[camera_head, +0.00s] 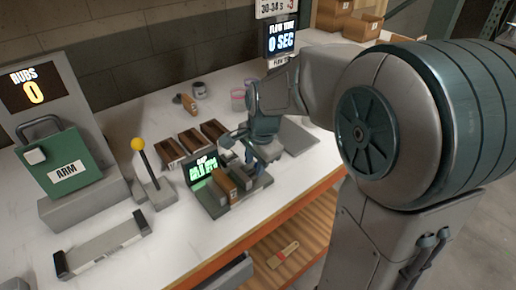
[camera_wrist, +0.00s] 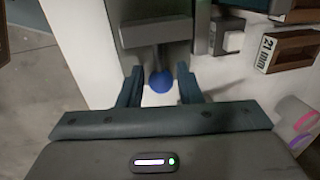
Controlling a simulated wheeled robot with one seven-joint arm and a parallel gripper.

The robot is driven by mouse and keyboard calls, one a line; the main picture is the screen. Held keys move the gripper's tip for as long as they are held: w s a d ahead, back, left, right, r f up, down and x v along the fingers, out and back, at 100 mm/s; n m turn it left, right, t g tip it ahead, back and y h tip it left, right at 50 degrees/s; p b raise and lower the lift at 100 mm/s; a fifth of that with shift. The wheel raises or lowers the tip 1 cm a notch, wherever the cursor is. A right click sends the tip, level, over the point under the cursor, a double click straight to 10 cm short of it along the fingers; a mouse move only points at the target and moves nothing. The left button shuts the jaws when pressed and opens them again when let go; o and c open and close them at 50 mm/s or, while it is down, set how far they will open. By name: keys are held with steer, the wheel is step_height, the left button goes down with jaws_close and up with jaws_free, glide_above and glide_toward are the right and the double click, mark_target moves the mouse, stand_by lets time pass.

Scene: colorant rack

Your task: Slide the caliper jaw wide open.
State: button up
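The caliper (camera_head: 222,208) is a dark bench device with a green-lit gap display (camera_head: 202,171) on the white table. Brown-topped blocks (camera_head: 226,188) stand on its base. My gripper (camera_head: 238,148) is over the caliper's right end, pointing down and partly covering it. In the wrist view a blue ball knob (camera_wrist: 161,82) on a short grey stem joins a grey block (camera_wrist: 153,32), seemingly the jaw. My gripper (camera_wrist: 160,72) is open, one finger on each side of the knob, with visible gaps. The exact jaw gap is hidden or too small to read.
Wooden bins (camera_head: 191,141) stand behind the caliper. A yellow-knobbed lever (camera_head: 145,160) and a green ARM box (camera_head: 60,165) are left. A grey bar fixture (camera_head: 103,246) lies front left. The table's front edge is close to the caliper.

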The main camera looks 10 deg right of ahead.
mark_target(262, 181)
step_height(262, 181, up, 13)
steer(key=s+d, duration=0.1)
steer(key=s, duration=0.1)
steer(key=shift+d+p, duration=0.2)
steer(key=shift+p, duration=0.1)
steer(key=shift+s, duration=0.2)
steer(key=s+d+f+n, duration=0.1)
steer(key=s+f+n, duration=0.3)
steer(key=s+n, duration=0.2)
steer(key=s+d+f+n+h+p, duration=0.1)
steer(key=s+d+f+n, duration=0.1)
steer(key=s+f+n, duration=0.2)
steer(key=s+n, duration=0.2)
steer(key=s, duration=0.1)
steer(key=shift+s+d+t, duration=0.2)
steer(key=shift+s+t, duration=0.1)
steer(key=shift+t, duration=0.1)
steer(key=shift+f, duration=0.1)
stand_by(1.2)
